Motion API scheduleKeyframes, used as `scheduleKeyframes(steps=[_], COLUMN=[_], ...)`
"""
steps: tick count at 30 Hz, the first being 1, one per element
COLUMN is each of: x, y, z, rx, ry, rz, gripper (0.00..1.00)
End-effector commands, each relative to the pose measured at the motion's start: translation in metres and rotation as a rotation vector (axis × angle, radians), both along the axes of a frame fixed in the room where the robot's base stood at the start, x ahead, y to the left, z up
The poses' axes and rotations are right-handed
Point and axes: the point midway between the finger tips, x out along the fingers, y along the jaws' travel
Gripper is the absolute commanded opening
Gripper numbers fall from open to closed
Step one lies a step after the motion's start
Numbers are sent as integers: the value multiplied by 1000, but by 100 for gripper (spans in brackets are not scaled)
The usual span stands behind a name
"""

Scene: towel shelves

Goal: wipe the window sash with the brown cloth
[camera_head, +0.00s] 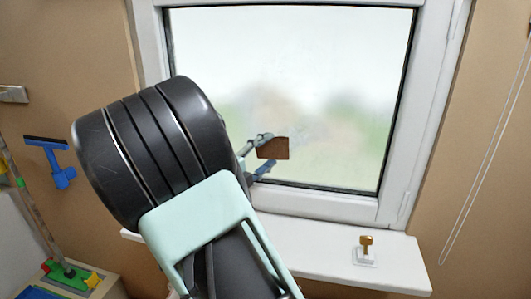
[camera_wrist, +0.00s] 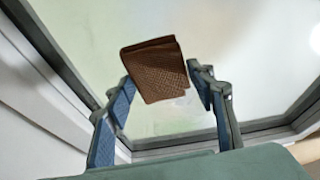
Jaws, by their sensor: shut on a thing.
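The brown cloth (camera_head: 274,148) is a small folded pad in front of the lower middle of the glass. It also shows in the wrist view (camera_wrist: 155,72), between and just beyond my fingertips. My gripper (camera_head: 259,157) is shut on the cloth, its fingers partly hidden by my arm in the head view. The fingers show on both sides of the cloth in the wrist view (camera_wrist: 160,85). The window sash (camera_head: 392,207) is a white frame with a dark inner seal around blurry glass. I cannot tell whether the cloth touches the glass.
A white sill (camera_head: 400,262) runs below the window. A brass-coloured key-like piece (camera_head: 366,244) on a white base stands on it. A blue squeegee (camera_head: 52,160) is on the left wall, and a pull cord (camera_head: 478,165) hangs at the right. Coloured items (camera_head: 70,274) lie at lower left.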

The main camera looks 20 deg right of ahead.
Motion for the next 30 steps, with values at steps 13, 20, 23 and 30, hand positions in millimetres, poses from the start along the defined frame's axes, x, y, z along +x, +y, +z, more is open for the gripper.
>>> scheduleKeyframes(steps=[13,20,23,30], x=[-17,-22,-25,-35], y=[-23,-29,-34,-53], z=[3,1,2,2], rx=[-1,-1,-1,-2], ry=[2,1,1,2], rz=[-1,0,-2,-1], gripper=[31,31,31,31])
